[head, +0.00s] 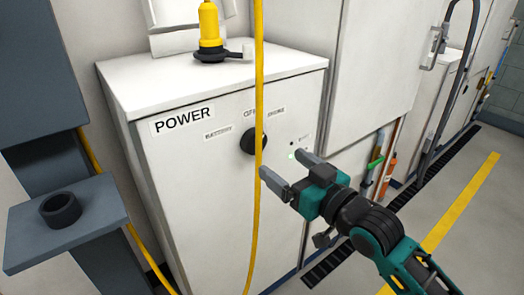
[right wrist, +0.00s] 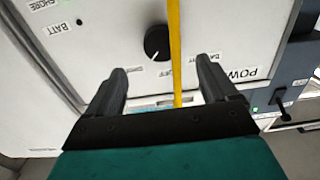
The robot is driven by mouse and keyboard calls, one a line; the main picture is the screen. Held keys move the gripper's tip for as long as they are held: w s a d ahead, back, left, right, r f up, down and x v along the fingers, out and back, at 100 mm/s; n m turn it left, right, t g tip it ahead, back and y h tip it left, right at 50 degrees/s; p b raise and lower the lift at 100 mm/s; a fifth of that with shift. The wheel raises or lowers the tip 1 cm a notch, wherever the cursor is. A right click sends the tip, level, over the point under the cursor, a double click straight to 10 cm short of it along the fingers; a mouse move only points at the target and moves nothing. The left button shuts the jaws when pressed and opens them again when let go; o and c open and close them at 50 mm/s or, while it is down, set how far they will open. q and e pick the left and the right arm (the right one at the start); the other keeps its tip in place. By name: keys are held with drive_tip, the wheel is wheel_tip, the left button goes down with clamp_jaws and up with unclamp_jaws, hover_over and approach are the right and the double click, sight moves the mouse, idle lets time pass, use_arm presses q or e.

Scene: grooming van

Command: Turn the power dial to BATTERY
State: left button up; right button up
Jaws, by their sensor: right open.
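The black power dial (head: 252,142) is on the front of a white cabinet (head: 190,190), below small labels. BATTERY (head: 217,132) is at its upper left, OFF (head: 250,113) above, and SHORE (head: 276,111) at the upper right. My left gripper is not in view.
A yellow plug (head: 209,30) stands on the cabinet top. A blue-grey stand (head: 100,220) with a black ring socket (head: 60,208) is at the left. A small green light (head: 291,156) shows beside the gripper. Floor (head: 430,200) with a yellow stripe lies at the right.

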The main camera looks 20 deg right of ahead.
sight(258, 145)
drive_tip(key=b+x, duration=0.1)
drive_tip(key=x, duration=0.6)
drive_tip(key=shift+w+a+f, duration=0.1)
drive_tip(key=shift+w, duration=0.1)
drive_tip(key=shift+w+a, duration=0.15)
drive_tip(key=shift+w, duration=0.25)
drive_tip(key=c, duration=1.1)
drive_tip(key=shift+o, duration=0.2)
